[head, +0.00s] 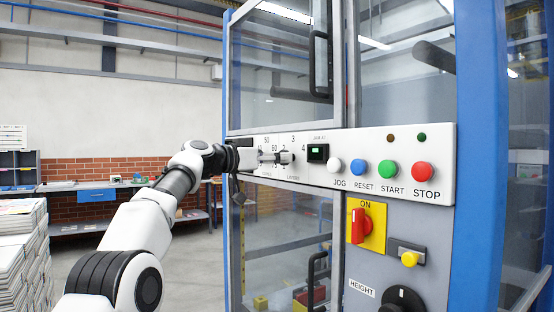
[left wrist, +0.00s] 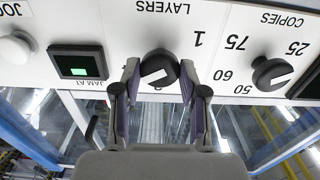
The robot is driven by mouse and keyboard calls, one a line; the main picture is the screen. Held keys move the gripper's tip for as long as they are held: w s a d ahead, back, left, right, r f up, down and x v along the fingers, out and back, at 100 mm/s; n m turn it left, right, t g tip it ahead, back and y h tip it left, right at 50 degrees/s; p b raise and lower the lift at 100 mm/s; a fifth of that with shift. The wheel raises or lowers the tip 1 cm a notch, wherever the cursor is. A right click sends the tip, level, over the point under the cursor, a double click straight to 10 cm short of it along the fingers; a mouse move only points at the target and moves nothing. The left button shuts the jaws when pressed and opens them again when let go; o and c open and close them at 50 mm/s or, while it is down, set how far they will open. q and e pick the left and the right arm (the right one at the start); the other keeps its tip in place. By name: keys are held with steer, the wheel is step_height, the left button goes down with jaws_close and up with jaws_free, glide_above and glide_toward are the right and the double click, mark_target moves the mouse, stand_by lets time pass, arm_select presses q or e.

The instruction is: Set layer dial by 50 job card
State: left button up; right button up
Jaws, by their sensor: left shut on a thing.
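The black layer dial (left wrist: 160,68) sits above the word LAYERS on the white control panel, upside down in the left wrist view. My left gripper (left wrist: 157,82) has its two fingers closed on either side of this dial. A pale pointer mark shows on the dial's face; the number it points at cannot be told. In the head view my left gripper (head: 276,157) reaches the panel (head: 322,174) from the left and covers most of the dial. Numbers 3 and 4 show around it. No job card can be read. My right gripper is out of view.
The black copies dial (left wrist: 272,73) is beside the layer dial. A lit green jam display (head: 318,152), white JOG (head: 334,166), blue RESET (head: 358,168), green START (head: 389,169) and red STOP (head: 423,172) buttons are to the right. A red switch (head: 360,224) is below. Newspaper stacks (head: 22,255) stand far left.

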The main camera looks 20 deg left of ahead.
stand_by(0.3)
arm_select(q)
steer(key=o, duration=1.1)
steer(key=shift+o, duration=0.2)
steer(key=v, duration=1.2)
steer(key=shift+w, duration=0.1)
